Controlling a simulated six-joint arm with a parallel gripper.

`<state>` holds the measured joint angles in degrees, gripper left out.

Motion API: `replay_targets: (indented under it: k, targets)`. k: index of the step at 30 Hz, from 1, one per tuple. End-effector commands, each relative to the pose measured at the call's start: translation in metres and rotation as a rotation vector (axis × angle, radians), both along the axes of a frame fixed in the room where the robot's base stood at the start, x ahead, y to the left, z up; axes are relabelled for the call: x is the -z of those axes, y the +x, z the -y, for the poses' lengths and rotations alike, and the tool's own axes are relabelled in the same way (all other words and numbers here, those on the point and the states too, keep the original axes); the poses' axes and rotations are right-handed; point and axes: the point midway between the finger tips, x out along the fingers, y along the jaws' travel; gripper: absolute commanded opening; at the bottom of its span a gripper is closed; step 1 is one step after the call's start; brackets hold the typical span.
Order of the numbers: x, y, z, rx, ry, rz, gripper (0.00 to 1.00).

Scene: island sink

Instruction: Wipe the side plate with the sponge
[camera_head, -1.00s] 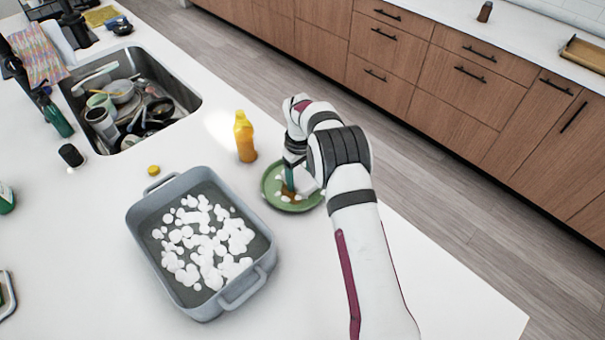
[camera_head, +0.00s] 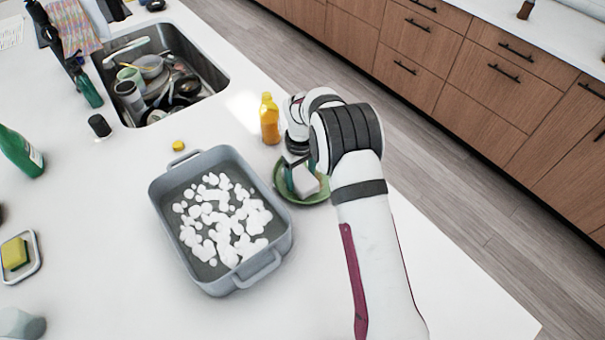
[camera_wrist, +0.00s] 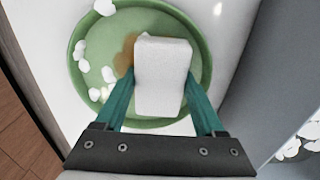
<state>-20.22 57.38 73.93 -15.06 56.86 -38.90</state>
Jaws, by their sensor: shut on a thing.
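The side plate (camera_head: 283,190) is a round green plate on the white counter, right of the grey roasting dish. In the wrist view the plate (camera_wrist: 98,47) carries white foam blobs, mostly on its left side, and a brown stain (camera_wrist: 126,56) partly covered by the sponge. The sponge (camera_head: 305,181) is a pale block, also large in the wrist view (camera_wrist: 163,70). My gripper (camera_wrist: 160,88), with teal fingers, is shut on the sponge over the plate; in the head view my gripper (camera_head: 303,175) is partly hidden by my arm. I cannot tell whether sponge and plate touch.
The grey roasting dish (camera_head: 167,215) holds white foam blobs. A yellow-orange bottle (camera_head: 269,119) stands behind the plate. A sink (camera_head: 205,92) full of dishes is at the back left. A yellow-green sponge (camera_head: 14,253) lies on a small tray at left. The front counter is clear.

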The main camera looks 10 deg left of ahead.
Motion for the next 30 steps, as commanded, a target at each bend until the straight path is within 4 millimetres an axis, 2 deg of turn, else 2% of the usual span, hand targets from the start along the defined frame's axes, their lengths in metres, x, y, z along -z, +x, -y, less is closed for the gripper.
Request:
replay_targets:
  k: [30]
  targets:
    - [0.0, 0.064, 0.064, 0.0, -0.001, 0.001, 0.19]
